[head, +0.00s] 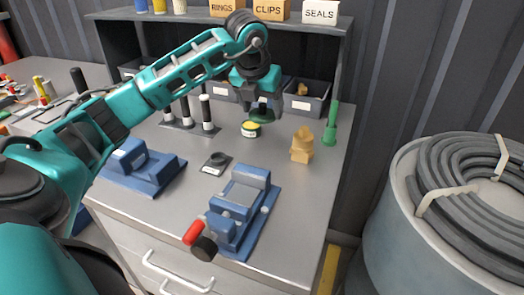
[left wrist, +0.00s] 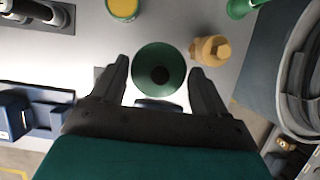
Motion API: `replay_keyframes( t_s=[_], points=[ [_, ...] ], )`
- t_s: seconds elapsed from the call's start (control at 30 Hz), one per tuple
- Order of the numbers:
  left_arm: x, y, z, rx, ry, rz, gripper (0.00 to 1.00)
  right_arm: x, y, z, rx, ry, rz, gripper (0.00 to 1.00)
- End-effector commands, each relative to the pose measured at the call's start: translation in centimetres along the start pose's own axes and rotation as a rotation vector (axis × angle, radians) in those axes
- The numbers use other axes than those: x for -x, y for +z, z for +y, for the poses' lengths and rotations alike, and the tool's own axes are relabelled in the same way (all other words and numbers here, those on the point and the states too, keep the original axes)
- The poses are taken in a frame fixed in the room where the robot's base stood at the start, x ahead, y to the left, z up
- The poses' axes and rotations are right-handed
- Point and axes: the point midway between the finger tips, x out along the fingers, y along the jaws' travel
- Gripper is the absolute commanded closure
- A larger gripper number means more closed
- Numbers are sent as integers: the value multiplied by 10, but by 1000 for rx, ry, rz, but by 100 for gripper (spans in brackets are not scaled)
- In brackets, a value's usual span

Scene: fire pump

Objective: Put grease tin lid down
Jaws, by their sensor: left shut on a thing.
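The grease tin lid (left wrist: 145,58) is a round green disc with a dark knob at its centre. It lies between the fingertips of my left gripper (left wrist: 158,66), which is shut on it. In the head view, my left gripper (head: 262,106) points down at the back of the bench, with the lid's dark green edge under it. The open grease tin (head: 251,130) stands upright just below and left of the lid, showing yellow contents; it also shows at the top of the left wrist view (left wrist: 123,8). My right gripper is not in view.
A brass fitting (head: 302,149) and a green bottle-like item (head: 330,128) stand to the right. Blue fixtures (head: 236,207) (head: 140,166) and a small dark plate with a round part (head: 215,163) are nearer. Bins (head: 305,98) line the back. Bare bench lies right of the front fixture.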

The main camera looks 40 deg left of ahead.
Motion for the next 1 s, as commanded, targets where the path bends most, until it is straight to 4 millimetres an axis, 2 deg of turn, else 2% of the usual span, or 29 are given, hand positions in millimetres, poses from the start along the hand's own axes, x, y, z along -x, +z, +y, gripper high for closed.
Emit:
replay_keyframes(
  t_s=[0.03,0.1,0.3,0.53,0.77,1.0],
  points=[
    [-15,-8,1,-1,2,5,55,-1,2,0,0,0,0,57],
    [-32,-14,0,-1,2,5,55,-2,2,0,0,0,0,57],
    [-66,-28,0,0,0,1,55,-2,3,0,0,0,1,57],
    [-81,-34,0,0,0,0,55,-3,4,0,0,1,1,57],
    [-112,-46,0,1,0,2,55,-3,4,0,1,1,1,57],
    [-114,-47,0,1,0,-2,55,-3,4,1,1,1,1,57]
  ],
)
